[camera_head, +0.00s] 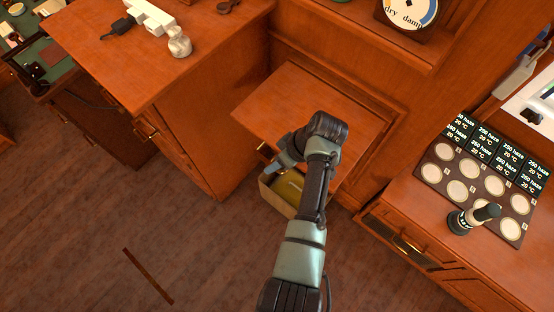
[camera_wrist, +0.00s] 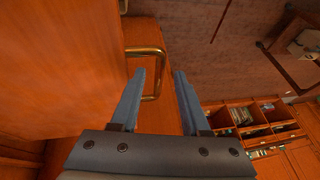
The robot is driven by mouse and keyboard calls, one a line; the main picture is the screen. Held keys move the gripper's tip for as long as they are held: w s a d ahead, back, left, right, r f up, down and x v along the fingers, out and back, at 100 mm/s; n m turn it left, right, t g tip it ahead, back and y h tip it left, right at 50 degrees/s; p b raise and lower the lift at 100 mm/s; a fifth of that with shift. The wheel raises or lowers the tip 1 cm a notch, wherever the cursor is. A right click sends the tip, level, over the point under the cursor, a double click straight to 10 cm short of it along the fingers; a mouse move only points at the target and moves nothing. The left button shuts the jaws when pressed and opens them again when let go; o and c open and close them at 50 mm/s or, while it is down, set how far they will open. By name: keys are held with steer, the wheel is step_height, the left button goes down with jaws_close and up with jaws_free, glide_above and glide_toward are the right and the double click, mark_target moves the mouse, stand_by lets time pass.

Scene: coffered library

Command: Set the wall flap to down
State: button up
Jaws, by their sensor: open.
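The wall flap (camera_head: 300,92) is a flat wooden panel standing out from the wall, roughly level, in the middle of the head view. My gripper (camera_head: 272,168) is at its near edge, low beside it, with my arm covering part of the flap. In the wrist view my gripper (camera_wrist: 160,74) is open with two grey-blue fingers. A brass bar handle (camera_wrist: 158,62) lies at the fingertips, near the left finger and partly between the two. I cannot tell whether they touch. A wooden panel (camera_wrist: 60,70) fills the left of the wrist view.
A box with yellowish contents (camera_head: 270,192) sits below the flap. A wooden desk (camera_head: 150,60) stands left, and a drawer cabinet (camera_head: 400,215) with a tray of round discs (camera_head: 436,152) stands right. The wooden floor (camera_head: 80,210) at left is mostly clear.

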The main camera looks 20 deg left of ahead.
jaws_close()
stand_by(1.4)
